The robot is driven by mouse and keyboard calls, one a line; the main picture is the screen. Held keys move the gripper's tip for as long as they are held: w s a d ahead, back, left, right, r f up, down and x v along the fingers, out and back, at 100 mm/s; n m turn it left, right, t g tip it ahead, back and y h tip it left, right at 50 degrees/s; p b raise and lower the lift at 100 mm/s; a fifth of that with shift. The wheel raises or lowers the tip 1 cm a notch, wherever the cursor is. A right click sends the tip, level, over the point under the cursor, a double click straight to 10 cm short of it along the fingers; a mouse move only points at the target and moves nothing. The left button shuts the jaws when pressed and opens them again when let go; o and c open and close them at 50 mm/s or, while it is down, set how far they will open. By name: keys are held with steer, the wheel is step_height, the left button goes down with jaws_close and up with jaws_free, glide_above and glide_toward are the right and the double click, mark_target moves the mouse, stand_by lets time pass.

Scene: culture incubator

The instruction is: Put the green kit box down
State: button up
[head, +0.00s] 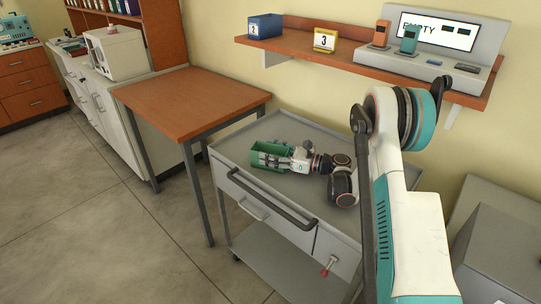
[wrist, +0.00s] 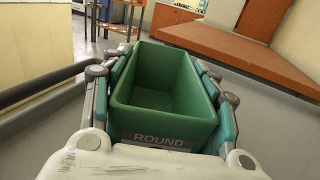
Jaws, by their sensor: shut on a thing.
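The green kit box (head: 265,149) is at the left part of the grey cart's top (head: 290,190) in the head view. In the wrist view the green kit box (wrist: 165,85) is open at the top and looks empty, with a label reading "ROUND" on its near end. My gripper (head: 268,160) is shut on it, with one finger along each long side; the fingers also show in the wrist view (wrist: 163,100). The box looks upright. I cannot tell whether its bottom touches the cart top.
A brown wooden table (head: 192,97) stands left of the cart. A dark handle rail (head: 270,200) runs along the cart's front. A wall shelf (head: 360,58) above holds a blue box (head: 265,27), a yellow box (head: 326,40) and a device reading "EMPTY" (head: 430,33).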

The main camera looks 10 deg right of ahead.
steer(key=o, duration=1.1)
steer(key=shift+o, duration=0.2)
steer(key=shift+s+d+r, duration=0.1)
steer(key=shift+s+d, duration=0.05)
steer(key=shift+d, duration=0.05)
steer(key=p+v, duration=0.3)
steer(key=v, duration=0.8)
steer(key=shift+s+d, duration=0.15)
steer(key=shift+d, duration=0.05)
